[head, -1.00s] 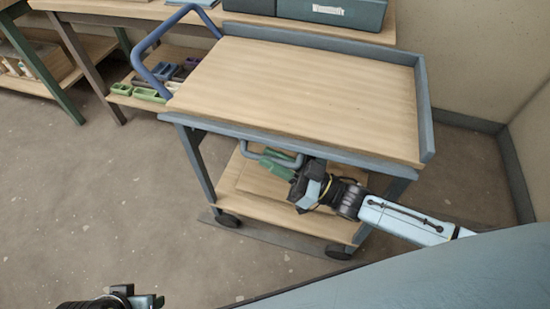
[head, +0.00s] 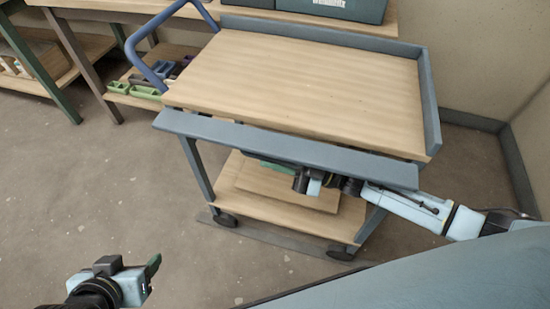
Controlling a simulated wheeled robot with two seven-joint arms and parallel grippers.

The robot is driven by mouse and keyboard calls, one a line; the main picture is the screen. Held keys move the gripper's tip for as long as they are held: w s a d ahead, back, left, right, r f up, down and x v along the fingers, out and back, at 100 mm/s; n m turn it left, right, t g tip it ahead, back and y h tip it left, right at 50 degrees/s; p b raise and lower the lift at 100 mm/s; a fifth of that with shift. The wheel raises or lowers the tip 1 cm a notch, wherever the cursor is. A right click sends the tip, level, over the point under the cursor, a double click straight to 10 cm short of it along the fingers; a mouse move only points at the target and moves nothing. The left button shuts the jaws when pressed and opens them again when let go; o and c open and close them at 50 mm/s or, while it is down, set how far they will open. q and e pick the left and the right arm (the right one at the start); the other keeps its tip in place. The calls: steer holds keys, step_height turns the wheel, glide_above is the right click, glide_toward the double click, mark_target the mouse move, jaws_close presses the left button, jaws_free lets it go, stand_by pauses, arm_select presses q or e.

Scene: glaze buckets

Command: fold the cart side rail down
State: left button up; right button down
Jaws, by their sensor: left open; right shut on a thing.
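The cart (head: 290,75) has a wooden top with upright grey-blue rails along its far and right edges. The side rail (head: 285,150) along the near edge is a long flat grey-blue bar. It stands out from the near edge of the top, with a dark gap behind its right part; I cannot tell its exact tilt. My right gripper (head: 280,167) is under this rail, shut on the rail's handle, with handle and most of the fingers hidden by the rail. My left gripper (head: 150,272) is open and empty, low at the left, away from the cart.
A blue tube push handle (head: 133,50) curves up at the cart's left end. The cart's lower shelf (head: 250,207) is below my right gripper. A workbench (head: 110,4) with bins underneath stands behind. The floor at left is clear.

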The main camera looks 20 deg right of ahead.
steer(key=shift+f, duration=0.1)
stand_by(0.4)
steer(key=c, duration=1.7)
jaws_free()
